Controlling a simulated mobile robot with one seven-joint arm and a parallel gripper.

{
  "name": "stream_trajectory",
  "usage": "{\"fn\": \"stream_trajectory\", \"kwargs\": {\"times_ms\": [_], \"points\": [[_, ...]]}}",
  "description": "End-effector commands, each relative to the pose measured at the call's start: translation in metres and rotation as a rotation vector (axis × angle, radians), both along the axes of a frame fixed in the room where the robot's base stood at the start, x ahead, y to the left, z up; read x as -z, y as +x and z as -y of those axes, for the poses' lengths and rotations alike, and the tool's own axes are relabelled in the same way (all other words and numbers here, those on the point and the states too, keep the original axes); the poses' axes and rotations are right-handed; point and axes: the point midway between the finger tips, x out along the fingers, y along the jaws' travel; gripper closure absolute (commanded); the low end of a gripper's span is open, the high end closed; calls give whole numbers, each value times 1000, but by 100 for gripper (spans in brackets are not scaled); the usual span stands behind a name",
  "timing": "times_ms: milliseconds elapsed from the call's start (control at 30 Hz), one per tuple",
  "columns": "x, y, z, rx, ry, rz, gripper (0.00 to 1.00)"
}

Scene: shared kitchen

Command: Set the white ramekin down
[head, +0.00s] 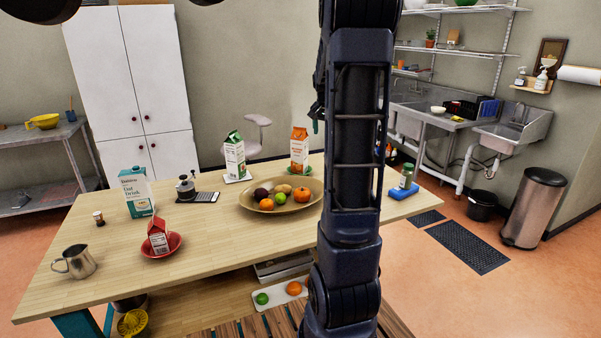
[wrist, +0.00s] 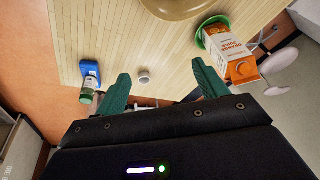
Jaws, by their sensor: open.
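The white ramekin (wrist: 143,78) is small and round in the wrist view. It stands upright on the wooden table (wrist: 120,35), close to the table's edge. My gripper (wrist: 161,71) is open, with its two green fingers spread wide. The ramekin shows between the fingertips, nearer the left finger, and neither finger appears to touch it. In the head view my own arm hides the ramekin and most of the gripper.
An orange juice carton (wrist: 238,60) stands on a green dish (wrist: 207,31) right of the fingers. A jar (wrist: 88,90) and a blue sponge (wrist: 91,70) are to the left. A fruit bowl (head: 262,207) is on the table (head: 215,240). Bare tabletop surrounds the ramekin.

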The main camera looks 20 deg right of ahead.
Motion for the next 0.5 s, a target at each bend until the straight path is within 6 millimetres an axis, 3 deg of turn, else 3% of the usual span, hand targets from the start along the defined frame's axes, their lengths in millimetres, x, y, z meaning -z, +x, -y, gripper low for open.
{"fn": "stream_trajectory", "kwargs": {"times_ms": [200,500], "points": [[-28,-56,-65,-171,6,16,28],[-44,-138,-140,-407,-11,31,28]]}}
